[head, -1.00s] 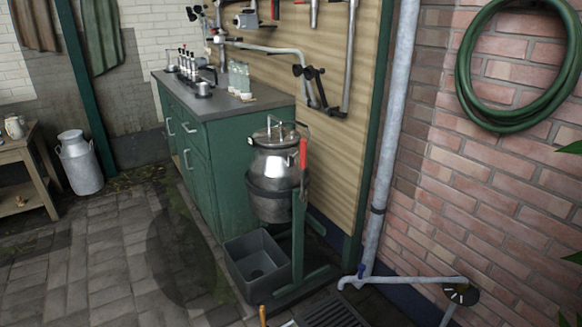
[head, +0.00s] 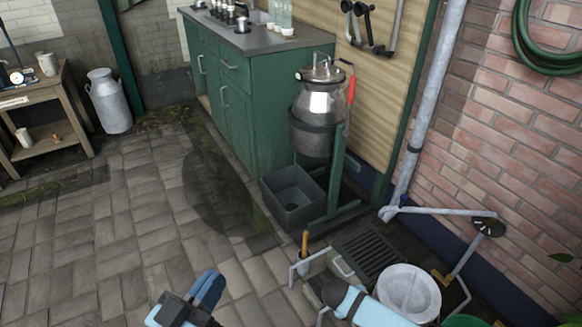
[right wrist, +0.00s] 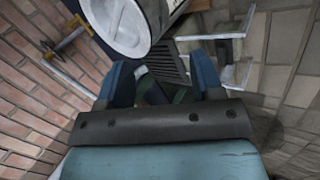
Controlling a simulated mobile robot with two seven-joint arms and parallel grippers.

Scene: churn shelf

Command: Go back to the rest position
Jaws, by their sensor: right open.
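My left gripper (head: 205,292) shows at the bottom of the head view, over the paved floor, with blue fingers on a dark body. It holds nothing that I can see, and its fingers overlap, so I cannot tell its opening. My right gripper (right wrist: 165,82) shows in the right wrist view with its two blue fingers apart and nothing between them. Beyond its fingers are a floor grate (right wrist: 168,62) and a white round container (right wrist: 122,22). The metal churn (head: 318,108) stands upright in its green stand (head: 336,178), apart from both grippers.
A grey basin (head: 292,195) sits on the floor by the stand. A green cabinet (head: 270,108) stands behind. A floor grate (head: 370,252) and a white container (head: 410,292) are at lower right, near the pipe (head: 432,110). Open paving (head: 120,235) lies at left.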

